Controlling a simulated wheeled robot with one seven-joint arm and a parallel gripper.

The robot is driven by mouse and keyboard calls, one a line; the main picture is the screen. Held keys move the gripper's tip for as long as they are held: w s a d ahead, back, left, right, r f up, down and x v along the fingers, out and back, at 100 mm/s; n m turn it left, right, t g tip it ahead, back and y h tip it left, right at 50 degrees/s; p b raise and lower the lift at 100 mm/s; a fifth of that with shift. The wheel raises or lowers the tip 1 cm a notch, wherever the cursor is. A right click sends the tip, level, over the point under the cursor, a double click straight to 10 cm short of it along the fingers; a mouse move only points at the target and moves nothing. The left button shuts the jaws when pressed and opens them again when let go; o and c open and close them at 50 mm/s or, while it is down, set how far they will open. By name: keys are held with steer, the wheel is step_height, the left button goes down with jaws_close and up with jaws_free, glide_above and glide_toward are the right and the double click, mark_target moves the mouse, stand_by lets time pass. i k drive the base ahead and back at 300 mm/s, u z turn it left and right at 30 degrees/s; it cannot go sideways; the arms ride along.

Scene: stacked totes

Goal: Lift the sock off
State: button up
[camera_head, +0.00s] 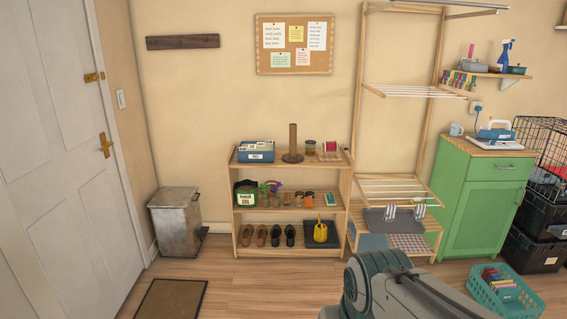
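A small grey-and-white striped cloth piece (391,213), which looks like a sock, hangs at the lower part of the wooden drying rack (358,115). A similar small striped piece (419,212) hangs to its right. They are too small for me to tell exactly how they are held. Part of my grey arm shows at the bottom, in front of and below the rack. My gripper is out of view, so its state does not show.
A wooden shelf (290,208) with shoes, pots and boxes stands left of the rack. A green cabinet (478,205) with an iron (495,131) stands right. A teal basket (507,302) sits on the floor at lower right. The floor in front of the shelf is clear.

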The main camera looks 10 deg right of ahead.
mark_target(389, 216)
steer(key=z, duration=0.2)
steer(key=i, duration=1.6)
steer(key=z, duration=0.65)
steer(key=i, duration=1.65)
steer(key=z, duration=0.45)
steer(key=i, duration=0.75)
steer(key=z, duration=0.1)
